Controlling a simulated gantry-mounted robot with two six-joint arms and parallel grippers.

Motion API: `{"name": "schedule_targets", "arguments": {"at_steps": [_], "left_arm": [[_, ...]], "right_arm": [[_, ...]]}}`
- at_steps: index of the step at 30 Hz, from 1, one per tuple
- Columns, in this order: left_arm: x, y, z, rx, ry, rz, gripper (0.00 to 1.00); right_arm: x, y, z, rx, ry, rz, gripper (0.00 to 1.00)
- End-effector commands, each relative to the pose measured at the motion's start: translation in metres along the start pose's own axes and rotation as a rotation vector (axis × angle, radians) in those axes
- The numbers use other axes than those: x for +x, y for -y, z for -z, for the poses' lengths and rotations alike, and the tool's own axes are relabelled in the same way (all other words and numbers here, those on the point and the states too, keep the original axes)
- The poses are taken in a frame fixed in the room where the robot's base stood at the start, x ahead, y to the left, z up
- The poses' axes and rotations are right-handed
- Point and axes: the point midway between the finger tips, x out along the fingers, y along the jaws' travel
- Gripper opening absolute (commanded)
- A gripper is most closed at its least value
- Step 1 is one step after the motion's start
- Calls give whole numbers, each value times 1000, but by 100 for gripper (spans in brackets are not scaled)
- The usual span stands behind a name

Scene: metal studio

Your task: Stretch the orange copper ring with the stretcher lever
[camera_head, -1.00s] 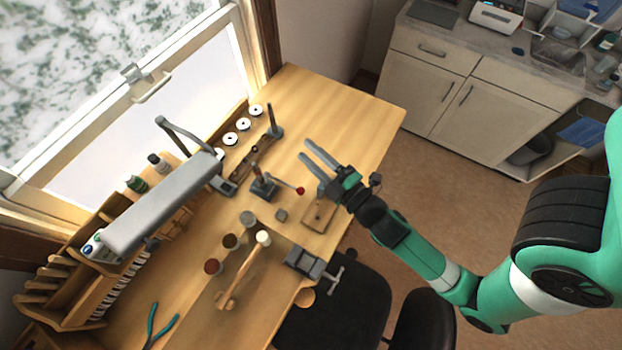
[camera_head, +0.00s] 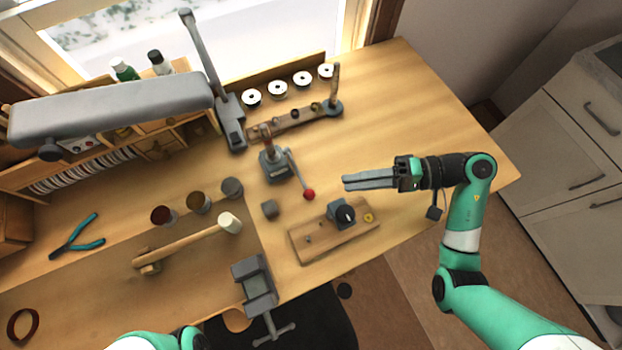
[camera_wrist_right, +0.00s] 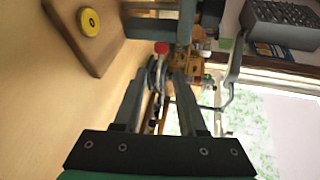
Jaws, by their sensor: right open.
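The stretcher (camera_head: 275,165) is a grey bench tool in the middle of the table. Its lever slopes down to the right and ends in a red knob (camera_head: 309,194). The knob also shows in the right wrist view (camera_wrist_right: 161,47), beyond the fingers. A small orange-brown piece (camera_head: 266,133) shows at the stretcher's top; I cannot tell whether it is the copper ring. My right gripper (camera_head: 345,183) is open and empty, pointing left, with its tips a little right of the knob and apart from it. My left gripper is out of view.
A wooden board (camera_head: 300,243) with a grey tool and yellow disc lies below the gripper. A wooden rail (camera_head: 290,122) and white spools (camera_head: 278,88) stand behind the stretcher. A mallet (camera_head: 190,243), vise (camera_head: 255,283) and pliers (camera_head: 77,240) lie left. The table's right end is clear.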

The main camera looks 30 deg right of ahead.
Motion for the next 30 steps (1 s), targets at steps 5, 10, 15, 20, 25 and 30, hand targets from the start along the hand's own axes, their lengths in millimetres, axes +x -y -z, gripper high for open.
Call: {"name": "schedule_targets", "arguments": {"at_steps": [5, 10, 15, 20, 25, 30], "left_arm": [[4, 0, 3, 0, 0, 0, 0], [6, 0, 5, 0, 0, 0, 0], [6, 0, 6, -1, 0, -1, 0], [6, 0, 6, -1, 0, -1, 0], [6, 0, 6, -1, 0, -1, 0], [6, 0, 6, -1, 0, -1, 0]], "right_arm": [[32, 1, -2, 2, 7, 2, 41], [71, 2, -2, 2, 6, 2, 41], [100, 1, -1, 2, 3, 2, 41], [110, 1, -1, 2, 0, 2, 41], [110, 1, -1, 2, -1, 2, 41], [110, 1, -1, 2, -1, 3, 19]]}}
